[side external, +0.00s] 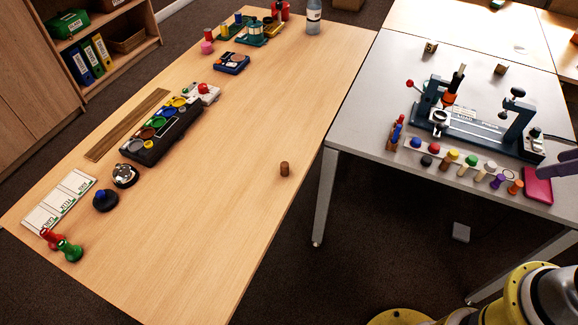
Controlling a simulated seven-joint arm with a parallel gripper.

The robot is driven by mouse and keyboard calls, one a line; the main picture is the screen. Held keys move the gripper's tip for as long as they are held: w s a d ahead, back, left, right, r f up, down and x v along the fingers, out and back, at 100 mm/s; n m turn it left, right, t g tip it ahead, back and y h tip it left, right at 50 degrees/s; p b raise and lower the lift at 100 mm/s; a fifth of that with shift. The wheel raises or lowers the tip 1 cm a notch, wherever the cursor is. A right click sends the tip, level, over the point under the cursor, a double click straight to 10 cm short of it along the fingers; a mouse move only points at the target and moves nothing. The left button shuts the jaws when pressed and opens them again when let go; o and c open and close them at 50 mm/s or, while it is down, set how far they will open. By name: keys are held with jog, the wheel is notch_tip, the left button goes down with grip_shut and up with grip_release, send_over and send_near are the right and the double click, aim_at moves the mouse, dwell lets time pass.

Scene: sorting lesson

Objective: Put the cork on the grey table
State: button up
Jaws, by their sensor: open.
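The cork (284,169) is a small brown cylinder standing upright on the wooden table, near that table's right edge. The grey table (362,135) stands to the right, with a gap between the two tables. My gripper (556,164) shows only in part at the right picture edge, over the grey table's right side. It is open, far from the cork, and I see nothing between its fingers. The rest of it is cut off.
On the grey table are a dark blue press-like rig (470,130), a row of coloured pegs (452,158), a magenta block (538,186) and small wooden cubes (430,47). The grey table's left part is bare. Trays and knobs line the wooden table's (200,215) far side.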

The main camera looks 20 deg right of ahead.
jog(key=w+a+r+n+t+y, duration=0.1)
jog(key=w+a+r+n, duration=0.3)
jog(key=w, duration=0.3)
jog(key=w+a+r+n+y, duration=0.1)
jog(key=w+r+n, duration=0.3)
jog(key=w+r, duration=0.25)
jog(key=w+a+f+n+g+y, duration=0.1)
jog(key=w+a+n, duration=0.25)
jog(key=w, duration=0.75)
jog(key=n+g+y, duration=0.2)
jog(key=n+g, duration=0.2)
jog(key=g, duration=0.1)
send_over(285, 164)
jog(key=d, duration=0.2)
jog(key=f, duration=3.6)
jog(key=shift+d+f, duration=0.2)
jog(key=shift+f, duration=0.15)
jog(key=shift+x, duration=3.05)
jog(key=shift+s+h, duration=0.2)
jog(key=shift+h, duration=0.1)
